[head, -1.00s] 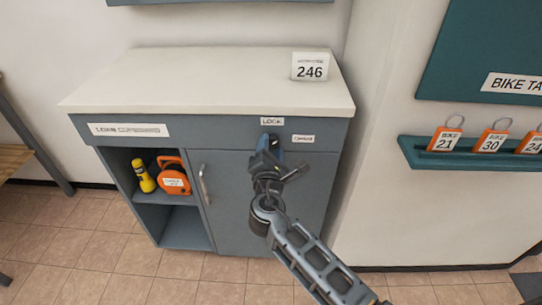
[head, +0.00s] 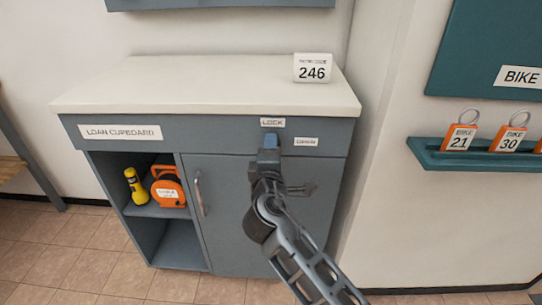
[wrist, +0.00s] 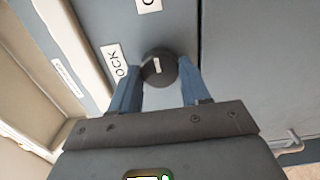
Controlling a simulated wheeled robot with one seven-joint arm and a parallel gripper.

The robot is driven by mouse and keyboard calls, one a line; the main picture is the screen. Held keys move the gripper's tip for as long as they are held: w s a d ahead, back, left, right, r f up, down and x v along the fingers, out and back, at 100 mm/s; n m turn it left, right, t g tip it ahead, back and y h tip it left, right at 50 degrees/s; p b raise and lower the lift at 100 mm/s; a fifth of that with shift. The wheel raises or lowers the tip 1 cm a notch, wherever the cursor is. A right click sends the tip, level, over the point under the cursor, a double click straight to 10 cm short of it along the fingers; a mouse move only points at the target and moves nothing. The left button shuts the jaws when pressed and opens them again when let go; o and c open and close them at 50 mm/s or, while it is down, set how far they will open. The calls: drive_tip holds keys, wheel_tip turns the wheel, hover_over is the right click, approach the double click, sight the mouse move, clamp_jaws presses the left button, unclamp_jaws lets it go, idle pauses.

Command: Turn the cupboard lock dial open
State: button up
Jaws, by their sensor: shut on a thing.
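The loan cupboard (head: 240,190) stands ahead, with a LOCK label (head: 273,122) on its front above my gripper (head: 270,142). In the wrist view, the lock dial (wrist: 158,68) is a dark round knob with a short white mark on its face. My gripper's blue fingers (wrist: 156,85) are shut on the dial, one on each side. The white mark runs roughly up and down in the wrist view. In the head view, the gripper hides the dial. A second small label (head: 306,142) sits right of the gripper; its text is hard to read.
The cupboard door has a metal handle (head: 200,193) at its left. Open shelves hold a yellow torch (head: 135,186) and an orange reel (head: 168,187). A 246 card (head: 312,68) stands on the white top (head: 200,82). A teal rack (head: 470,155) with orange bike tags is at right.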

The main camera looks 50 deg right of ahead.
idle(0.3)
drive_tip(key=o, duration=1)
drive_tip(key=shift+o, duration=0.2)
drive_tip(key=v, duration=0.7)
drive_tip(key=shift+s+a, duration=0.25)
drive_tip(key=shift+a, duration=0.05)
